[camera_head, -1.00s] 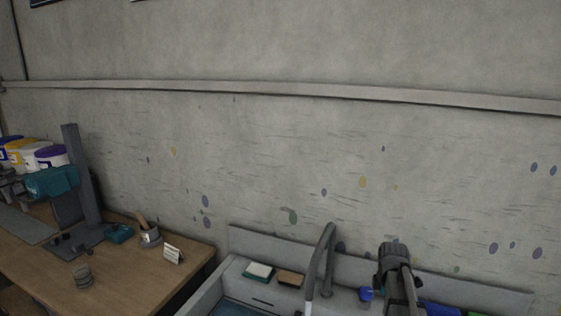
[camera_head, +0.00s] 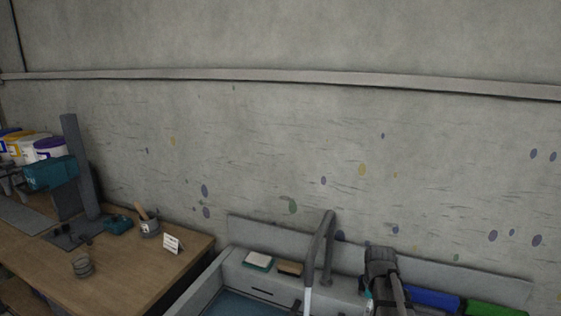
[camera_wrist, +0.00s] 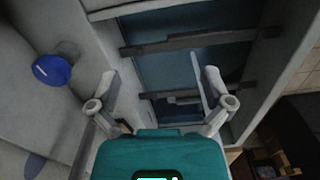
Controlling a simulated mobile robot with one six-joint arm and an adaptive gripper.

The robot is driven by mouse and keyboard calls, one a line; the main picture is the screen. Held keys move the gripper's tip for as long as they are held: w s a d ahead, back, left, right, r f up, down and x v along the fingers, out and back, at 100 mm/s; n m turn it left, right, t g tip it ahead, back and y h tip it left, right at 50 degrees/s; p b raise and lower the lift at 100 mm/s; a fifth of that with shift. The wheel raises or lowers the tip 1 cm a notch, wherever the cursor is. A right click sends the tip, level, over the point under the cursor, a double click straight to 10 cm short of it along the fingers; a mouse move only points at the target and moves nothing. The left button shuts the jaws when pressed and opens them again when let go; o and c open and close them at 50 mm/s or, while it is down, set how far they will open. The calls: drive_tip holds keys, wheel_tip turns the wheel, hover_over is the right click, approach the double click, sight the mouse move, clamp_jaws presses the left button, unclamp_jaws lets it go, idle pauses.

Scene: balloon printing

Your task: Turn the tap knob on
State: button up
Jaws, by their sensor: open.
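The round blue tap knob (camera_wrist: 52,69) shows at the left in the wrist view, on a short stub at the pale sink surround. My gripper (camera_wrist: 160,82) is open and empty. The knob lies outside the jaws, left of the left finger and apart from it. In the head view my arm's dark end covers the place of the knob, and the fingers cannot be made out there. The grey curved tap spout (camera_head: 322,250) rises left of my arm.
The sink basin (camera_wrist: 165,65), crossed by dark bars, lies beyond my fingers. A white-topped block (camera_head: 258,261) and a brown block (camera_head: 290,268) sit on the sink ledge. Blue (camera_head: 432,298) and green (camera_head: 497,308) items lie right of my arm. A wooden table (camera_head: 150,270) stands left.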

drive_tip(key=s+a+f+m+b, duration=0.6)
drive_tip(key=s+a+m, duration=0.4)
drive_tip(key=m, duration=0.2)
drive_tip(key=shift+f+b, duration=0.35)
drive_tip(key=shift+f, duration=0.3)
